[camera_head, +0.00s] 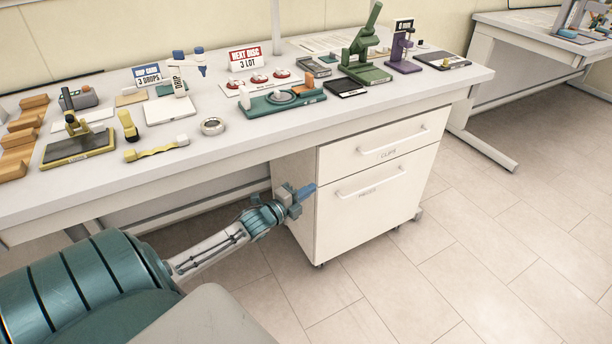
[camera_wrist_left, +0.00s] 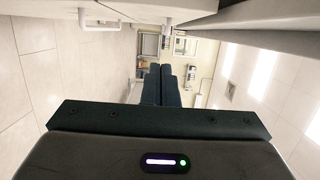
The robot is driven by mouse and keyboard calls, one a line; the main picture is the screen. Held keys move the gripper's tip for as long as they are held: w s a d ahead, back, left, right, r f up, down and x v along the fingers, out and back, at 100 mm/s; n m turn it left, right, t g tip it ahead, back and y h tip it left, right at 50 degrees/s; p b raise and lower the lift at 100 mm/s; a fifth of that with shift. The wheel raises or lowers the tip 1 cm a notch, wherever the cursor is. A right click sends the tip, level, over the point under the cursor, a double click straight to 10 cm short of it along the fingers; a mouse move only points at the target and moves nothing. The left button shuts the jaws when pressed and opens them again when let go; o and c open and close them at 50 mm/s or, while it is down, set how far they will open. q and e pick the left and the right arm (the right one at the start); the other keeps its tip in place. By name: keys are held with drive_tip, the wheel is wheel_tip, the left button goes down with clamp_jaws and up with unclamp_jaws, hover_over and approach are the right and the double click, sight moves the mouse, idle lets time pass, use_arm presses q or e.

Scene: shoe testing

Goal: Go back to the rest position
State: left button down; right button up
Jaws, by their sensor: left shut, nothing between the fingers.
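My left gripper (camera_head: 304,192) is in front of the drawer cabinet's left side in the head view, below the level of the table top. Its blue fingers point to the right in the picture. In the left wrist view the two dark fingers (camera_wrist_left: 162,85) lie close together, shut, with nothing seen between them. My right gripper shows in neither view.
The white cabinet (camera_head: 357,220) with two handled drawers stands under the long table (camera_head: 220,150). The table holds a green press (camera_head: 366,55), a purple device (camera_head: 403,50), a yellow-black stand (camera_head: 76,135) and signs. Open tiled floor (camera_head: 480,240) lies at the right.

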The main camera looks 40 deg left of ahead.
use_arm(q)
drive_tip(key=shift+s+p, duration=0.35)
drive_tip(key=shift+p, duration=0.1)
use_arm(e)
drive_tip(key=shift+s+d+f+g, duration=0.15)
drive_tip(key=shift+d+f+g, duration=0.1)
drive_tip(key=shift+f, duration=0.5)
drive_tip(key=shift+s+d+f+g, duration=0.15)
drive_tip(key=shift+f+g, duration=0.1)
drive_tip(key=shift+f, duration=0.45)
